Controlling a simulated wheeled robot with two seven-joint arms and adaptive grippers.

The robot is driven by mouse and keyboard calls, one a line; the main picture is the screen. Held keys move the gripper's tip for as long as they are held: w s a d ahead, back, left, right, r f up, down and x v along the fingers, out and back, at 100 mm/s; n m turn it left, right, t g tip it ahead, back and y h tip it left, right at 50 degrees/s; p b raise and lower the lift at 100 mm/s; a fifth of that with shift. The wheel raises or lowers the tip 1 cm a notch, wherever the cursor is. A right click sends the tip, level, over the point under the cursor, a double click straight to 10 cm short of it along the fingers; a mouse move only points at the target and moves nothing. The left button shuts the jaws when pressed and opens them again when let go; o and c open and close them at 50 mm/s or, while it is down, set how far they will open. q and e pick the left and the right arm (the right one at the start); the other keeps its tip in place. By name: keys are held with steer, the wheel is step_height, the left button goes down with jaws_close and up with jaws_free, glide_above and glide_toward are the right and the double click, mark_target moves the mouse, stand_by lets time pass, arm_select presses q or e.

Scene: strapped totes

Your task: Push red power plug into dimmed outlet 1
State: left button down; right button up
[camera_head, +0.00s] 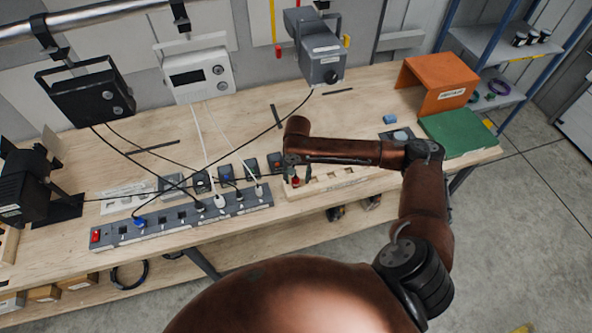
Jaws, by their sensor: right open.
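A long grey power strip (180,228) lies along the front of the workbench, with a red switch at its left end and several plugs in it. Some of its sockets look dark and empty; I cannot read which is outlet 1. My right gripper (296,177) points down over the left end of a slotted wooden rack (345,188), just right of the strip. It is open. A small red piece (296,182), perhaps the red power plug, shows between or just behind the fingers; contact is unclear. My left gripper is out of view.
Several small dark boxes (251,167) stand behind the strip, and cords run to devices such as a white box (197,77) and a grey one (320,62) at the back. An orange stand (437,78) and green mat (458,135) are at the right.

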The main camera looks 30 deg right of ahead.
steer(key=shift+w+f, duration=0.4)
steer(key=shift+f, duration=0.2)
steer(key=shift+w+f, duration=0.4)
steer(key=shift+f, duration=0.2)
steer(key=shift+s, duration=0.35)
steer(key=shift+w+f, duration=0.15)
steer(key=shift+w, duration=0.05)
steer(key=shift+c, duration=1.4)
steer(key=shift+s, duration=0.2)
steer(key=c, duration=0.7)
jaws_close()
steer(key=shift+o, duration=1.4)
jaws_free()
steer(key=c, duration=0.3)
jaws_close()
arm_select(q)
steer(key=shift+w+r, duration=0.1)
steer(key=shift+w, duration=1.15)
